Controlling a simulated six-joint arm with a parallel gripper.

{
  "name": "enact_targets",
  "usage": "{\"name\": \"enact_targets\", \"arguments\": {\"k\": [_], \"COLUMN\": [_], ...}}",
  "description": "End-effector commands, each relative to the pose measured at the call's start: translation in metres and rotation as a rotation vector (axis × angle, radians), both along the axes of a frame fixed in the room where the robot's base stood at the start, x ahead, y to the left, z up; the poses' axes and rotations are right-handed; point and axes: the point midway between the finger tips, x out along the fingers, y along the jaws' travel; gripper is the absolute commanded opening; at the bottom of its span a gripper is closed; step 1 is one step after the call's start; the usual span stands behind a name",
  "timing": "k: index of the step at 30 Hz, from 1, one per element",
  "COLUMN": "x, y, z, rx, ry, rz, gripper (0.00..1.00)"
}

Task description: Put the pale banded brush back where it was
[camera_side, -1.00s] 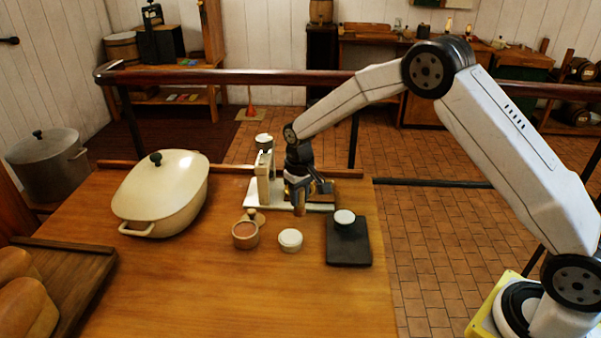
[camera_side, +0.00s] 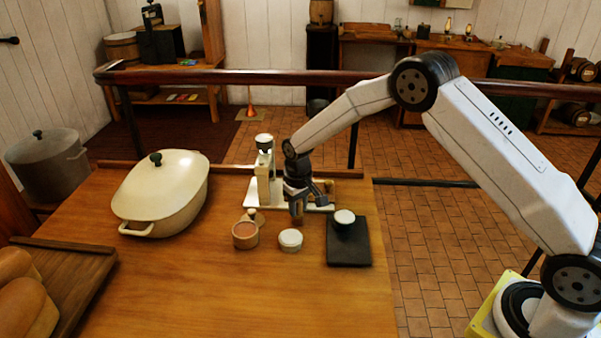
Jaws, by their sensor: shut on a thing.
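My gripper (camera_side: 298,200) is over the middle of the wooden table, behind the white-topped round pot. It is shut on a small upright thing with a brown lower end (camera_side: 297,211), which I take for the brush. Its bands cannot be made out, and the jaws hide its upper part. I cannot tell whether its lower end touches the table. A pale stand (camera_side: 264,185) with a long flat base is just behind and left of my gripper; part of its base is hidden by the gripper.
A brown pot with reddish contents (camera_side: 245,236) and a white-topped round pot (camera_side: 290,240) stand in front of my gripper. A dark slab (camera_side: 349,252) bears a white-topped piece (camera_side: 344,217) at right. A cream lidded dish (camera_side: 165,190) is at left. The front table is clear.

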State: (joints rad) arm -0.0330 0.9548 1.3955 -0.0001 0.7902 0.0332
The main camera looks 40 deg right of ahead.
Motion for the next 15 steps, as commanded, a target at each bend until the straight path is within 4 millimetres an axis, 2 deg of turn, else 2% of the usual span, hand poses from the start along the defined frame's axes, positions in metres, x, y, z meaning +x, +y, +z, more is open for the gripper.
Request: {"name": "enact_targets", "arguments": {"k": [2,3,5,6,15], "x": [0.0002,0.0002,0.0001,0.0001,0.0000], "y": [0.0000,0.0000,0.0000,0.0000,0.0000], "z": [-0.0019,-0.0016,-0.0015,-0.0015,-0.0010], "rx": [0.000,0.000,0.000,0.000,0.000], "ry": [0.000,0.000,0.000,0.000,0.000], "rz": [0.000,0.000,0.000,0.000,0.000], "gripper": [0.00,0.49,0.68,0.72,0.72]}}
